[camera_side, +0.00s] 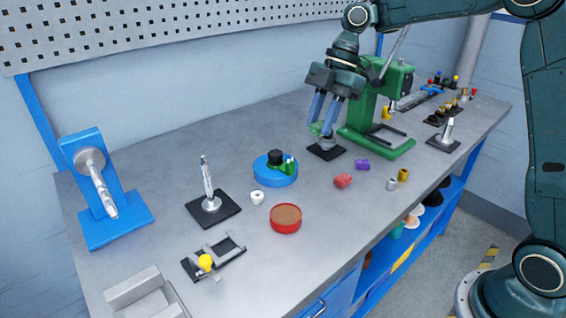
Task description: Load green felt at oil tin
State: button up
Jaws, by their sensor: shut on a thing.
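My gripper (322,127) points down in front of the green press, at the back of the bench. Its two blue fingers are shut on a small pale green piece, which I take to be the green felt (316,129); the fingers partly hide it. Just below stands a short grey cylinder (327,144) on a black square pad; I cannot tell whether the held piece touches it. A round red tin (286,225) with a brown top surface, possibly the oil tin, sits nearer the front, left of and well apart from my gripper.
A green press (365,115) stands close right of my gripper. A blue round dish (270,178) holds black and green parts. A spindle on a black base (213,210) stands left. Small red (342,180) and purple (362,165) pieces lie near the middle. Bare bench lies around the red tin.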

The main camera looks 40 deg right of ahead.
send_near(281, 218)
jog(key=a+r, duration=0.2)
jog(key=shift+a+f, duration=0.2)
jog(key=shift+f, duration=0.2)
jog(key=shift+f, duration=0.2)
jog(key=shift+f, duration=2.8)
jog(key=shift+f, duration=0.5)
notch_tip(281, 218, up, 7)
dwell(1.1)
jog(key=shift+d, duration=0.1)
dwell(0.4)
